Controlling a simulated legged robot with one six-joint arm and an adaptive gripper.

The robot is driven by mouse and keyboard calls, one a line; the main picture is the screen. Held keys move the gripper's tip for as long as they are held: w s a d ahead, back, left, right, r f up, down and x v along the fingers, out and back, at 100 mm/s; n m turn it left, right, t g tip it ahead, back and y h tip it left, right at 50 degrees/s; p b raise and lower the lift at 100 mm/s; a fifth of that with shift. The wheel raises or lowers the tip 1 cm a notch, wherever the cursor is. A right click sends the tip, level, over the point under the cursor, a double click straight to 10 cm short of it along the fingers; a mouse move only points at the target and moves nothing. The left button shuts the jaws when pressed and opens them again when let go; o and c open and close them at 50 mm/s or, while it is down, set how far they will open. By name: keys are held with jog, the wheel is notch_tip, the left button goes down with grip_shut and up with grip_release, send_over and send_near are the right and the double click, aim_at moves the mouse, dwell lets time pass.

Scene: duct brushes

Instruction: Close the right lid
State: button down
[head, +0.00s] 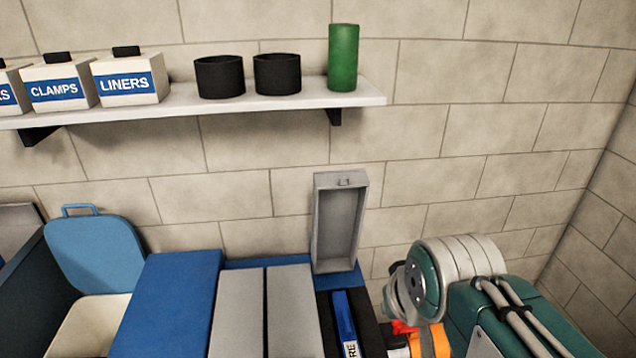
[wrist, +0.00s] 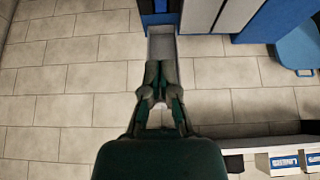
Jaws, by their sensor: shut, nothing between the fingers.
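The right lid (head: 338,225) is a narrow grey tray-like panel. It stands open and nearly upright at the back of the blue box (head: 168,300), leaning near the block wall. Below it, a dark open compartment (head: 370,325) holds a blue item with partly hidden white lettering (head: 345,325). In the wrist view the lid (wrist: 162,40) is at top centre. My gripper (wrist: 164,66) is shut and empty, its fingertips overlapping the lid's lower part in the picture; I cannot tell whether they touch. In the head view only my arm shows, right of the lid, and the gripper is not visible.
Two grey lids (head: 238,310) lie closed left of the open compartment. A blue lid (head: 95,250) stands open over a bin at far left. A wall shelf (head: 270,97) above holds labelled boxes, black cups and a green cylinder (head: 343,58). Red and orange things (head: 440,340) show by my arm.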

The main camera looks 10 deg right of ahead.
jog(key=w+r+t, duration=0.1)
jog(key=w+r, duration=0.2)
jog(key=w, duration=0.6)
jog(key=w+r, duration=0.4)
jog(key=w, duration=0.6)
jog(key=t, duration=0.1)
send_over(330, 172)
jog(key=shift+s+d+f, duration=0.1)
jog(key=shift+s+f, duration=0.25)
jog(key=shift+f, duration=0.5)
jog(key=shift+w+f, duration=0.2)
jog(key=shift+w, duration=0.15)
jog(key=x, duration=0.9)
jog(key=shift+w, duration=0.3)
jog(key=shift+f+t, duration=0.1)
jog(key=shift+t, duration=0.2)
